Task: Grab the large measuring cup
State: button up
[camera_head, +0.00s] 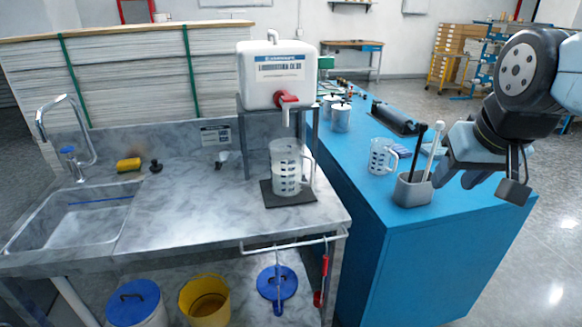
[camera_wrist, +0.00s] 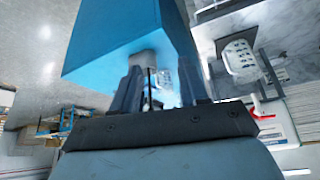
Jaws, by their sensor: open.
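The large measuring cup (camera_head: 287,169), clear with dark markings and a handle, stands upright on a dark mat (camera_head: 289,195) under the red tap of a white container. In the wrist view a clear marked cup (camera_wrist: 240,58) on a dark mat, to the right of my fingers, appears to be the same one. A smaller clear measuring cup (camera_head: 379,157) stands on the blue counter. My gripper (camera_head: 492,187) is open and empty, at the right beyond the grey holder, well away from the large cup. Its fingers also show in the wrist view (camera_wrist: 163,92).
The white container (camera_head: 272,75) sits on a metal stand around the large cup. A grey holder (camera_head: 412,191) with a black and a white handle stands on the blue counter (camera_head: 400,228) near my gripper. A sink (camera_head: 70,215) lies left; the worktop (camera_head: 185,215) between is mostly clear.

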jog(key=shift+w+a, duration=0.15)
jog(key=shift+a, duration=0.05)
jog(key=w+f+n+g+h, duration=0.3)
jog(key=w+f+n+h, duration=0.25)
jog(key=n, duration=0.25)
jog(key=n+t+h, duration=0.2)
jog(key=n+t, duration=1)
jog(key=n, duration=1)
send_near(312, 166)
jog(key=x, duration=1.3)
jog(key=shift+s+a+f, duration=0.1)
jog(key=shift+a, duration=0.05)
